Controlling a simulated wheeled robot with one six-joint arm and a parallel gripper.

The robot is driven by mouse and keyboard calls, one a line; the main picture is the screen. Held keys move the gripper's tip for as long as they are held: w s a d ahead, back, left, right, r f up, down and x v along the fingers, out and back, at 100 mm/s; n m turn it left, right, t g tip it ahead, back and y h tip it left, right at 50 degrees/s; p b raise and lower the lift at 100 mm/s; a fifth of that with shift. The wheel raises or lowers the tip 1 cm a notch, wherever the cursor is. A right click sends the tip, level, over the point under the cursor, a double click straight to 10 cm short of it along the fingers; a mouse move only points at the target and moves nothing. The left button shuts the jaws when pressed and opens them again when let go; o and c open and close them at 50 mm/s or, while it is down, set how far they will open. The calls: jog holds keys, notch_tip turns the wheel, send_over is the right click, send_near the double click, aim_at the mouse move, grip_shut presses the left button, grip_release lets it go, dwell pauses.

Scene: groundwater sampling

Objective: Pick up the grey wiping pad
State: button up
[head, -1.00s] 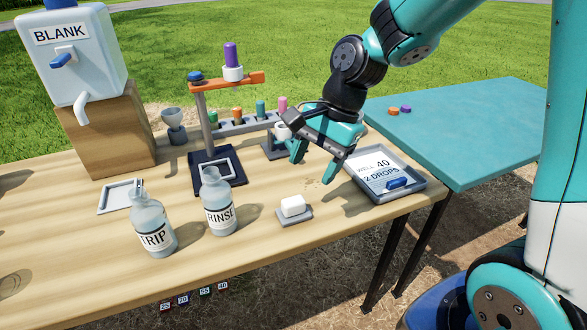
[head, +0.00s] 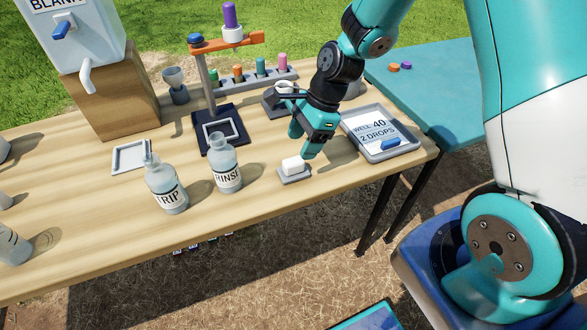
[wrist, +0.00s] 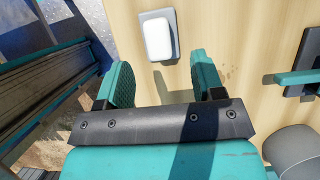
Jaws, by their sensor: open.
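The wiping pad (head: 293,166) looks like a small pale, near-white block lying on a flat grey base (head: 294,178) near the front edge of the wooden table. My gripper (head: 302,146) is just above and behind it in the head view, pointing down and empty. In the wrist view, the pad (wrist: 158,39) lies beyond the fingertips, roughly between their lines. My gripper (wrist: 160,73) has its two teal fingers wide apart there, with bare wood between them. The fingers do not appear to touch the pad.
The RINSE bottle (head: 226,170) and TRIP bottle (head: 167,190) stand left of the pad. A grey tray with a "WELL 40, 2 DROPS" card (head: 347,124) lies to the right. A stand with an orange arm (head: 245,40) rises behind. Bare wood surrounds the pad.

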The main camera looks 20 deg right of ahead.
aim_at(294, 160)
jog(key=shift+x, duration=3)
jog(key=shift+s, duration=0.1)
jog(key=c, duration=1)
jog(key=shift+r, duration=0.15)
notch_tip(294, 160, up, 20)
jog(key=p, duration=0.2)
jog(key=shift+o, duration=0.3)
